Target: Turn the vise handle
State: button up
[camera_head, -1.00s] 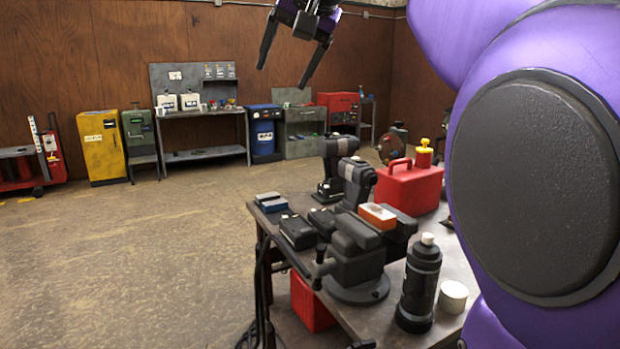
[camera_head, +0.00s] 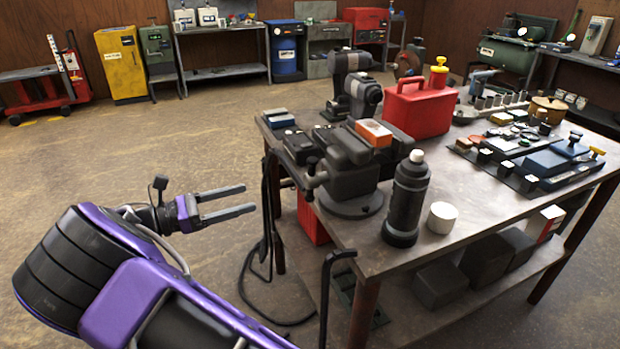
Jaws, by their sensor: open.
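The dark vise (camera_head: 352,172) stands on a round base near the left front corner of the workbench. An orange-topped block (camera_head: 374,133) shows at its top. The vise handle (camera_head: 312,178) appears as a short dark bar at the vise's left end, by the bench edge. My gripper (camera_head: 248,200) is to the left of the bench, out over the floor, with its two fingers pointing right. It is open and empty, apart from the handle, and lower in the picture than it.
A black cable (camera_head: 268,215) hangs at the bench's left side. Floor left of the bench is clear.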

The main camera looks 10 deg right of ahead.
aim_at(306, 181)
jog(key=b+x, duration=0.1)
jog(key=x, duration=1.6)
jog(key=shift+w+d, duration=0.1)
jog(key=shift+d, duration=0.05)
grip_shut()
